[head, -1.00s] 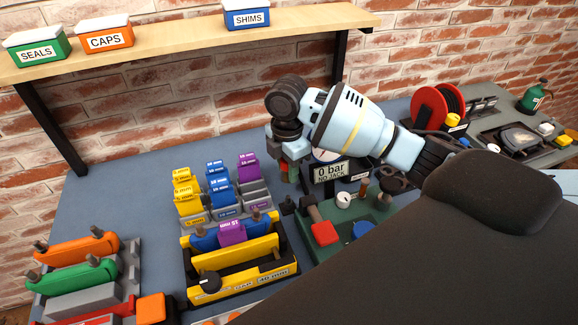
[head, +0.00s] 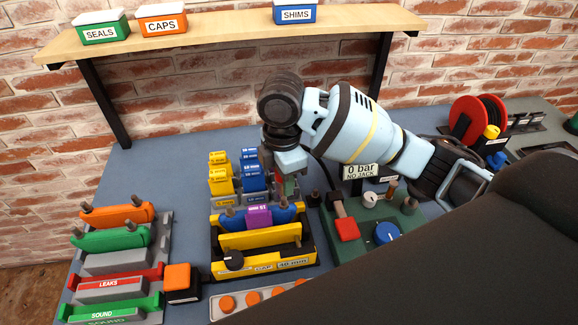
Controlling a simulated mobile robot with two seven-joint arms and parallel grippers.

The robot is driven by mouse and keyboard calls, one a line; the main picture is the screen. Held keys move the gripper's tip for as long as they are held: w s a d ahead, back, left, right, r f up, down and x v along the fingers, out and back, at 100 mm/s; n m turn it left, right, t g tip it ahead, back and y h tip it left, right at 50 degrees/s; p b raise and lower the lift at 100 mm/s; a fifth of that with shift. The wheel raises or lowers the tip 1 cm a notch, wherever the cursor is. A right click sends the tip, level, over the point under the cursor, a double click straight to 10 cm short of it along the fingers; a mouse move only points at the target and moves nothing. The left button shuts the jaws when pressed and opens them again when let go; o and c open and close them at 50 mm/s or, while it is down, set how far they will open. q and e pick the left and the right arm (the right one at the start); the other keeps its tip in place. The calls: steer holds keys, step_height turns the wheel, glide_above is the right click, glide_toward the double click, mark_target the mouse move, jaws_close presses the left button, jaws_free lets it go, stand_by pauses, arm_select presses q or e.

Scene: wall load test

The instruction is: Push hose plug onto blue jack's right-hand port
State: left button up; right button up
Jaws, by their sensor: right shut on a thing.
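The blue jack (head: 286,213) lies in the yellow test frame (head: 265,239), with a purple shim block (head: 258,217) in front of its middle. Grey upright ports stand near its two ends; the right-hand port (head: 283,204) is just below my right gripper. My right gripper (head: 287,178) points down behind and above that port, shut on a small part with green and reddish colour (head: 287,187), probably the hose plug. The jaws mostly hide it. A dark hose (head: 318,165) curves beside the gripper. I cannot tell whether plug and port touch. My left gripper is out of view.
A green pump unit (head: 368,222) with a red block and blue knob stands right of the frame, below a "0 bar NO JACK" display (head: 360,171). Yellow and blue shims (head: 250,175) stand behind the frame. Orange (head: 118,216) and green (head: 110,238) jacks sit left.

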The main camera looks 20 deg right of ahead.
mark_target(284, 198)
steer(key=shift+f, duration=1.1)
steer(key=shift+d+f, duration=0.1)
steer(key=shift+f, duration=1.2)
steer(key=o, duration=1.5)
steer(key=shift+r, duration=0.15)
